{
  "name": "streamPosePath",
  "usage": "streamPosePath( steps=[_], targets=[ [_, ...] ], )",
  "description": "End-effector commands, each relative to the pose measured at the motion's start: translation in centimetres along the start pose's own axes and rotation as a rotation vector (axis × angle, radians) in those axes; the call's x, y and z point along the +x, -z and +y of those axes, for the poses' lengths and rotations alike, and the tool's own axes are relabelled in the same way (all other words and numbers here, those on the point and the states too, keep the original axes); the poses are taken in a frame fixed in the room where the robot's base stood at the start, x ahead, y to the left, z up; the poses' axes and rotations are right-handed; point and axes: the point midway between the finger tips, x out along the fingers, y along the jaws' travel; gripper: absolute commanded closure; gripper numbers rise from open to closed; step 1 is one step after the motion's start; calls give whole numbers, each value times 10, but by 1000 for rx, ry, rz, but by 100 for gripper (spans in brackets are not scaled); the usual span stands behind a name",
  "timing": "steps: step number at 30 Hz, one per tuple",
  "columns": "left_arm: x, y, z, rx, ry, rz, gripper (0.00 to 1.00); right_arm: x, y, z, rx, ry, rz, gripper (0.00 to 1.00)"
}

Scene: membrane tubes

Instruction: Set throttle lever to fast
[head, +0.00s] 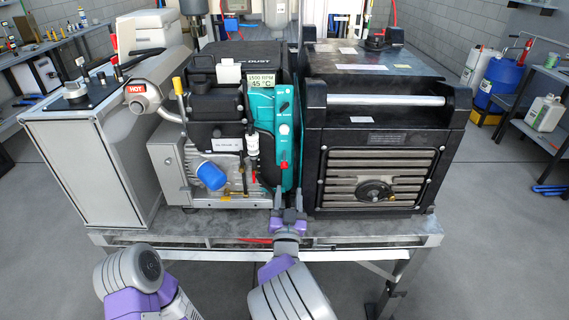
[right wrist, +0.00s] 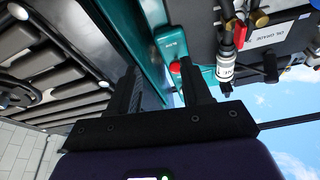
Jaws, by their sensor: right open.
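A teal control panel (head: 264,130) runs down the right side of the engine unit, with knobs and small white labels. A small red lever tip (head: 283,165) sits low on it; I take this as the throttle lever, though its label is too small to read. In the right wrist view the red tip (right wrist: 176,67) shows between my fingers' line and the teal housing. My right gripper (head: 289,200) is open and empty, just below and in front of the red tip, pointing at the panel. Its fingers (right wrist: 162,82) also show in the right wrist view. My left gripper is out of view.
A black unit with a silver bar (head: 386,100) and slatted grille stands close on the right. Left of the panel are a blue filter (head: 211,176) and a yellow-handled lever (head: 180,95). A pipe marked HOT (head: 137,89) is further left. The bench edge (head: 190,238) is below.

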Motion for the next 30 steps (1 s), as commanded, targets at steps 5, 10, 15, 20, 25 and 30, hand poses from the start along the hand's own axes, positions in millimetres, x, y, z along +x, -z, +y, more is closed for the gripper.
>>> streamPosePath(
  steps=[5,10,15,20,25,30],
  targets=[
    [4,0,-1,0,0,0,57,7,27,-19,19,24,93,52],
    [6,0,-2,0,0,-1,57,29,29,-19,20,24,96,52],
    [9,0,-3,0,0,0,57,54,30,-20,19,24,93,52],
    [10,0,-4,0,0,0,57,70,32,-20,18,24,91,52],
    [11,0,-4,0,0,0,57,77,32,-21,18,25,89,52],
    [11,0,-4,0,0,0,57,78,32,-21,18,25,88,52]
  ],
)
